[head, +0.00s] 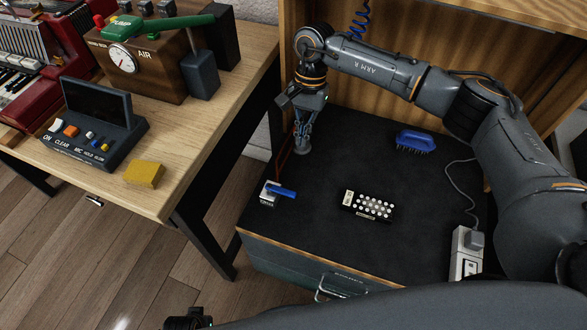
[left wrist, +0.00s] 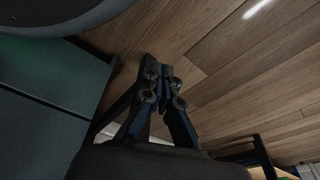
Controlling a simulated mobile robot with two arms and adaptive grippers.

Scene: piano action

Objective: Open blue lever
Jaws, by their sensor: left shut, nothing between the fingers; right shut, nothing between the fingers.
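The blue lever (head: 282,192) sits on a small pale base near the front left corner of the black top in the head view. Its handle lies roughly flat and points right. My right gripper (head: 302,150) points down over the black top, behind and slightly right of the lever, apart from it. It is shut and empty. My left gripper (left wrist: 162,72) is shut and empty in the left wrist view, with wooden floor behind it. It is far from the lever, which that view does not show.
On the black top (head: 330,240) are a white-keyed block (head: 368,206), a blue brush (head: 415,142) and a power strip (head: 467,252). A wooden table (head: 200,130) at left holds a yellow block (head: 144,173) and a control box. Clear surface lies around the lever's right side.

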